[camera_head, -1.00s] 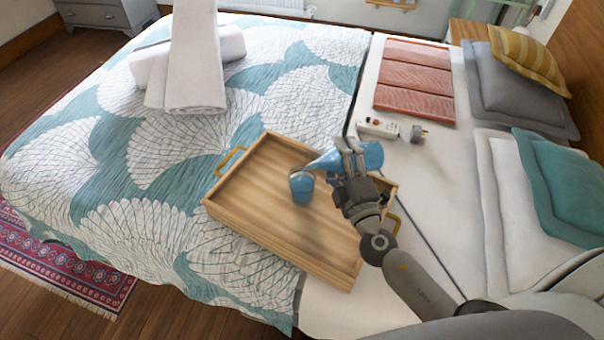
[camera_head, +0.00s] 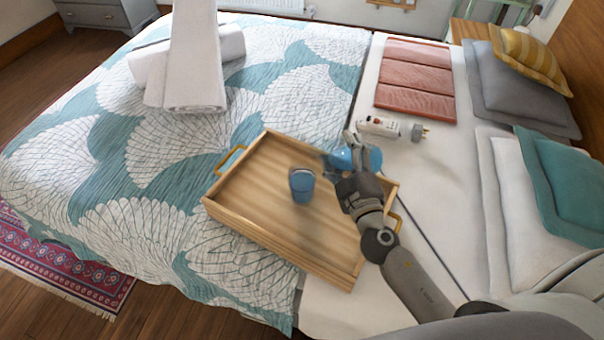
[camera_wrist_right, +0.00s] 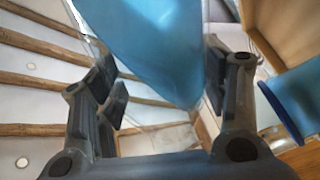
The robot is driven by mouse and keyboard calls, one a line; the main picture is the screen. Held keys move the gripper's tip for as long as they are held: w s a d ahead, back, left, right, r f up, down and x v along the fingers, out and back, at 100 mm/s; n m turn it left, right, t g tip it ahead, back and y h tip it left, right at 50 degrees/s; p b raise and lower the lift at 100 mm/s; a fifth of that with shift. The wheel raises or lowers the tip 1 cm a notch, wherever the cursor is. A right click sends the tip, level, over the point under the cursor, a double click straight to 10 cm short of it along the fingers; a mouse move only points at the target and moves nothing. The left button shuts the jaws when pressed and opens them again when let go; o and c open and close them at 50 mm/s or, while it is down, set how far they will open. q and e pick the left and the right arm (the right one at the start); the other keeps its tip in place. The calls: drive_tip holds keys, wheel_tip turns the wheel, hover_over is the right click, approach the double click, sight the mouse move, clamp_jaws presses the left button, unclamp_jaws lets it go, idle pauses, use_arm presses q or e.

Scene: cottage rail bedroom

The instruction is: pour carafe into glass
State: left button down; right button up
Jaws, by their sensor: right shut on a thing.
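My right gripper (camera_head: 350,154) is shut on the carafe (camera_head: 372,157), a clear vessel with blue liquid, above the right part of the wooden tray. The gripper partly hides it in the head view, so its exact tilt is hard to tell. In the right wrist view the carafe (camera_wrist_right: 150,45) shows large and blue between the fingers (camera_wrist_right: 165,90). The glass (camera_head: 302,185) stands upright on the tray, left of the carafe and apart from it, with blue liquid inside. It also shows at the right edge of the right wrist view (camera_wrist_right: 298,100). My left gripper is not in view.
The wooden tray (camera_head: 250,225) lies on the bed. A power strip with a plug (camera_head: 385,127) lies just behind the gripper. Folded pink cloth (camera_head: 415,78) and pillows (camera_head: 520,95) are at the right. White towels (camera_head: 193,75) stand at the back left.

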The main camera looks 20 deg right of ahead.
drive_tip(key=shift+a+r+m, duration=0.3)
drive_tip(key=shift+r+m, duration=0.4)
drive_tip(key=shift+m, duration=0.5)
drive_tip(key=shift+f+m+h+b, duration=0.3)
drive_tip(key=shift+f+m+b, duration=0.35)
drive_tip(key=shift+m, duration=0.15)
drive_tip(key=shift+w+d+r+m+p, duration=0.1)
drive_tip(key=shift+d+r+m+p, duration=0.3)
drive_tip(key=shift+m, duration=0.5)
drive_tip(key=shift+d+r+m+p, duration=0.1)
drive_tip(key=shift+d+m+p, duration=0.2)
drive_tip(key=shift+m, duration=0.6)
drive_tip(key=shift+d+m+p, duration=0.2)
drive_tip(key=shift+m+p, duration=0.2)
drive_tip(key=shift+m, duration=0.5)
drive_tip(key=shift+d+f+m+g+b, duration=0.15)
drive_tip(key=shift+f+m, duration=0.45)
drive_tip(key=shift+d+f+m+g+b, duration=0.1)
drive_tip(key=shift+f+m+g+b, duration=0.05)
drive_tip(key=shift+f+m, duration=0.45)
